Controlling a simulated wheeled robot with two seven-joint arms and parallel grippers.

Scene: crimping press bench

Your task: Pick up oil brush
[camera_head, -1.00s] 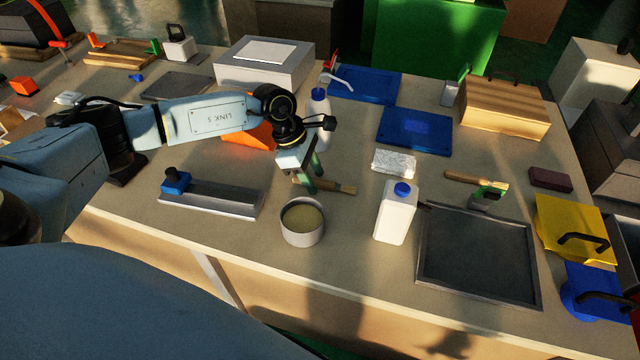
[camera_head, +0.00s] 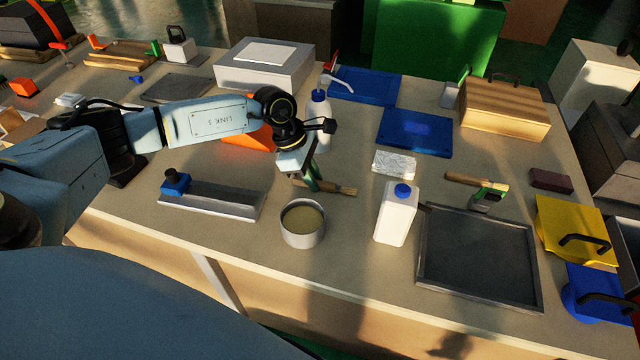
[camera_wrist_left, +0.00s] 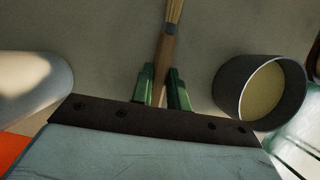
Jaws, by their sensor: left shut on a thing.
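My left gripper (camera_head: 312,186), with green fingers, is shut on the handle. In the left wrist view, the brush handle (camera_wrist_left: 164,58) runs up between the fingertips (camera_wrist_left: 162,88), with the metal collar and bristles at the top edge. The fingers hide part of the handle. My right gripper is not in view.
An open round tin (camera_head: 302,237) with yellowish contents stands just in front of the brush. A white jug with a blue cap (camera_head: 397,218) stands right of it. A spray bottle (camera_head: 319,115) stands behind the gripper. A grey metal block (camera_head: 225,198) lies left.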

